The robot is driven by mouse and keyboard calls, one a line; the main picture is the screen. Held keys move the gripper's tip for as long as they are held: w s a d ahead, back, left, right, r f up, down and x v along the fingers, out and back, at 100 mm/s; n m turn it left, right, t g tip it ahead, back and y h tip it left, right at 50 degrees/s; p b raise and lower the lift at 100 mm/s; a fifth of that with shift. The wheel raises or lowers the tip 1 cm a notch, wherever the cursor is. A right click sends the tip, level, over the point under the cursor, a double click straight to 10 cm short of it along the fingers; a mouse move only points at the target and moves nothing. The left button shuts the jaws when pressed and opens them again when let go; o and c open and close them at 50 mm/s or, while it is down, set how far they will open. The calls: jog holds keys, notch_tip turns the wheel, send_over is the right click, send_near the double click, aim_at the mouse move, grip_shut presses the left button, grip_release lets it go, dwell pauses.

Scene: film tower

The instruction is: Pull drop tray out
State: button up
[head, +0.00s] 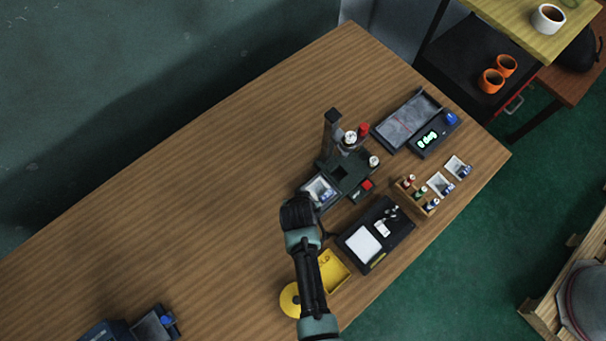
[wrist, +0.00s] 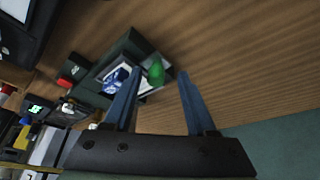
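The film tower (head: 338,165) is a dark machine with an upright column, standing on the wooden table. A drop tray (head: 310,187) with a light blue-and-white item in it sits at the tower's lower left. In the wrist view the tray (wrist: 165,88) shows ahead, with a green piece (wrist: 156,73) at its near end. My gripper (wrist: 160,72) is open, its two blue fingers spread and apart, with the green piece showing between their tips. Whether the fingers touch it cannot be told. In the head view my gripper (head: 297,212) is beside the tray, its fingers hidden.
A black box with a white pad (head: 364,245), a yellow bin (head: 333,271) and a small wooden rack (head: 415,196) lie near the front edge. The table's left side is mostly clear.

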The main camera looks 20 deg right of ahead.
jog(key=shift+d+r, duration=0.1)
jog(key=v, duration=1.2)
jog(key=shift+s+r, duration=0.2)
jog(key=shift+r, duration=0.15)
